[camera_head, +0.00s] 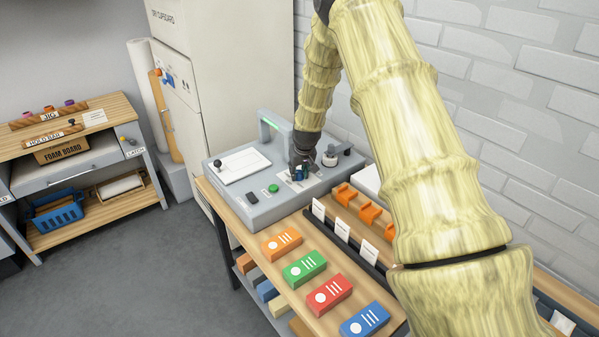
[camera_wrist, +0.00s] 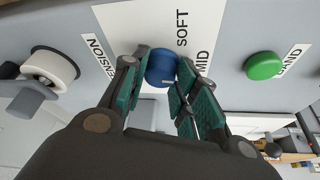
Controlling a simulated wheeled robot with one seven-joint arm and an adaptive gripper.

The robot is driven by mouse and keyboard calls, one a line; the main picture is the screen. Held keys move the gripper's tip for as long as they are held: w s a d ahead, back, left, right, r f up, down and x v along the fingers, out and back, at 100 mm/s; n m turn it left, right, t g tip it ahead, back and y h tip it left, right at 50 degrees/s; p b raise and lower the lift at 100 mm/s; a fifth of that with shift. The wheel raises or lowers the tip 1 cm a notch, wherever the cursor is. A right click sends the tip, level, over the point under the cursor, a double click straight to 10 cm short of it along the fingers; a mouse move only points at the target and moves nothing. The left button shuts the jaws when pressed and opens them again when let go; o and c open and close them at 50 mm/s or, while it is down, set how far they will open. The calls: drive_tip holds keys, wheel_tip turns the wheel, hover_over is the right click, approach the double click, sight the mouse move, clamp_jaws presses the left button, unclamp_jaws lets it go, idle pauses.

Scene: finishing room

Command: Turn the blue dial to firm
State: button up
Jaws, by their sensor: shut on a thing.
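The blue dial (camera_wrist: 160,67) shows in the wrist view on a white label plate (camera_wrist: 122,20). The words SOFT and MID are readable on the plate; no FIRM mark is in view. A small pale line shows on the dial, but I cannot tell which mark it points to. My gripper (camera_wrist: 160,72) has its teal finger pads on both sides of the dial, shut on it. In the head view my gripper (camera_head: 300,171) reaches down onto the grey machine (camera_head: 262,212), and the dial is mostly hidden there.
A green button (camera_wrist: 263,66) sits right of the dial in the wrist view, and a white roller (camera_wrist: 52,69) left of it. Orange, green, red and blue blocks (camera_head: 304,267) lie on the bench in front of the machine. A brick wall stands close behind.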

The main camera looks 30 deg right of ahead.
drive_tip(key=m+h, duration=0.1)
drive_tip(key=m, duration=0.1)
drive_tip(key=m+g, duration=0.1)
drive_tip(key=m, duration=0.2)
drive_tip(key=shift+w+a+r+h, duration=0.1)
drive_tip(key=shift+w+h, duration=0.1)
drive_tip(key=shift+h, duration=0.2)
drive_tip(key=m, duration=0.2)
drive_tip(key=m+g+h, duration=0.1)
drive_tip(key=m, duration=0.2)
drive_tip(key=shift+w+a+g, duration=0.1)
drive_tip(key=shift+g, duration=0.2)
drive_tip(key=shift+m+b, duration=0.3)
drive_tip(key=o, duration=1)
drive_tip(key=shift+a, duration=0.1)
drive_tip(key=v, duration=1.2)
